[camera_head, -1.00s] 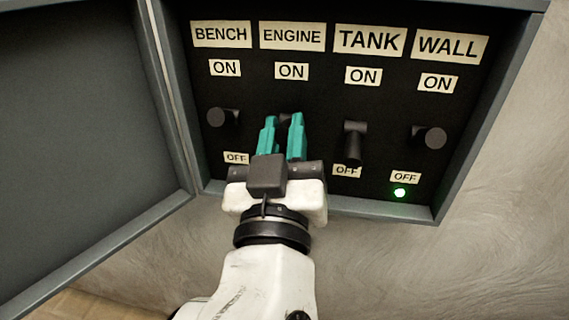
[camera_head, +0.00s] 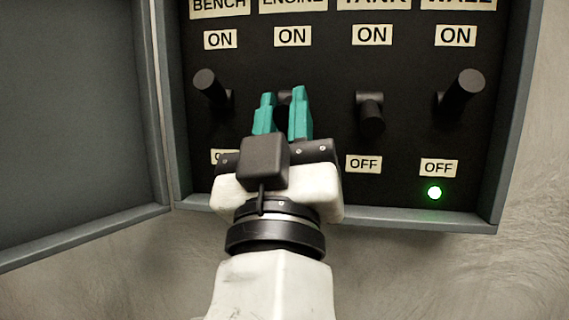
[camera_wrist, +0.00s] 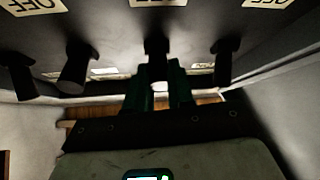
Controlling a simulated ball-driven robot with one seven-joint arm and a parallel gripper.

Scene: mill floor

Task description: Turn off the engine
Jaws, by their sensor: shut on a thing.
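The ENGINE switch (camera_head: 285,97) is a black lever in the second column of the panel, under its ON label (camera_head: 292,37). Its base shows between the teal fingertips of my gripper (camera_head: 283,110), which is shut on it. My gripper hides most of the lever and the OFF label below. In the wrist view the lever (camera_wrist: 157,50) hangs at the middle, between the fingers (camera_wrist: 160,88). I cannot tell clearly how far the lever is tilted.
The BENCH switch (camera_head: 212,88) is to the left; the TANK switch (camera_head: 371,112) and WALL switch (camera_head: 461,92) are to the right. A green lamp (camera_head: 434,193) glows under WALL's OFF label. The box door (camera_head: 80,120) stands open on the left.

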